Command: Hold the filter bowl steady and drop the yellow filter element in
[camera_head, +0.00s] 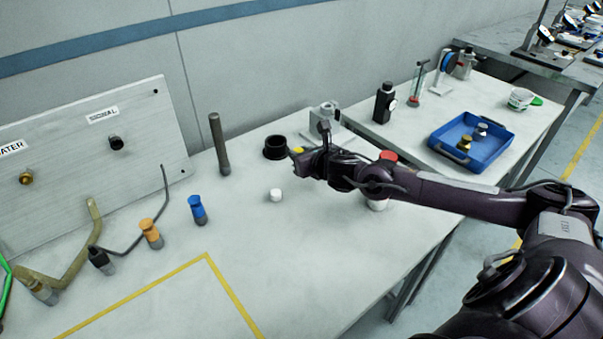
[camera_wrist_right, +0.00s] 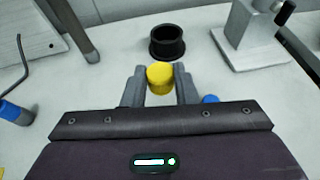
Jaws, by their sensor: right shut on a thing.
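My right gripper (camera_wrist_right: 160,88) is shut on the yellow filter element (camera_wrist_right: 160,76), which sits between its two fingertips. In the head view a small yellow patch of the element (camera_head: 298,150) shows at the tip of the right gripper (camera_head: 299,156). The black filter bowl (camera_head: 275,147) stands on the table just left of the gripper, and it also shows beyond the element in the right wrist view (camera_wrist_right: 167,42). The bowl looks open at the top. The element is outside it, on the near side. My left gripper is not in view.
A grey stand (camera_head: 325,117) is behind the gripper. A blue plug (camera_head: 197,209) and an orange one (camera_head: 151,233) stand left. A red-topped container (camera_head: 388,157) is partly behind my arm.

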